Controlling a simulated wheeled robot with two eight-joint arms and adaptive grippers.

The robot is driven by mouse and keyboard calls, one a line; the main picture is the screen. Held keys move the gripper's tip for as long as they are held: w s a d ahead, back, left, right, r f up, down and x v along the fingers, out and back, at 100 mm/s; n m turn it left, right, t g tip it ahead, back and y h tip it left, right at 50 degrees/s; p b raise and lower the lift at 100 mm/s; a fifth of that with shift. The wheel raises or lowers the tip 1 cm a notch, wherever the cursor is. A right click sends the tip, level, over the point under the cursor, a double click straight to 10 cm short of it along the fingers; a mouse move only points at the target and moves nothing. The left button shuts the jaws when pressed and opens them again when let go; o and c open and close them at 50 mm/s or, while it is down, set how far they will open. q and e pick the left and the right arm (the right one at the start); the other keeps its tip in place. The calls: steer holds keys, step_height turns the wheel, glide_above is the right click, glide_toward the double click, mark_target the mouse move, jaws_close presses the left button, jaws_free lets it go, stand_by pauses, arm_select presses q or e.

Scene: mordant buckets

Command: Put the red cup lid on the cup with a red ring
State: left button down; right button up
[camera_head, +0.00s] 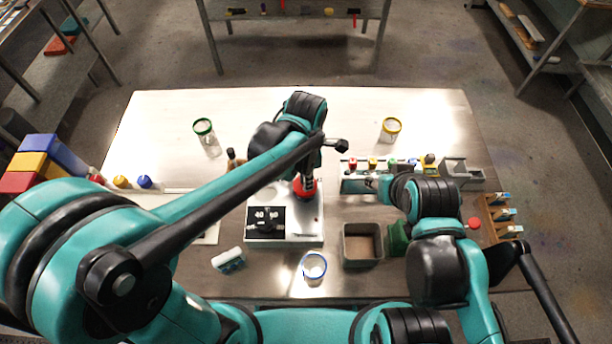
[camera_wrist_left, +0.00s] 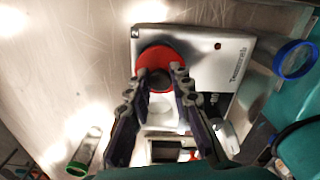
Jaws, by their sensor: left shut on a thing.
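My left gripper (camera_head: 306,182) is shut on the red cup lid (camera_head: 301,191), over the white-grey device near the table's middle. In the left wrist view the lid (camera_wrist_left: 160,55) is a round red disc between the two fingertips (camera_wrist_left: 161,72), above the white device. Whether it touches anything below is hidden by the lid and gripper. I cannot make out a cup with a red ring. My right gripper (camera_head: 371,182) is partly hidden by its own arm, beside the small rack; its fingers are too unclear to read.
A green-ringed cup (camera_head: 204,128), a yellow-ringed cup (camera_head: 390,128) and a blue-ringed cup (camera_head: 314,267) stand apart. The table's back middle is clear.

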arm_select(q)
steer(key=shift+f, duration=0.15)
steer(key=c, duration=1.3)
jaws_free()
step_height(320, 180, up, 12)
steer(key=shift+r, duration=0.1)
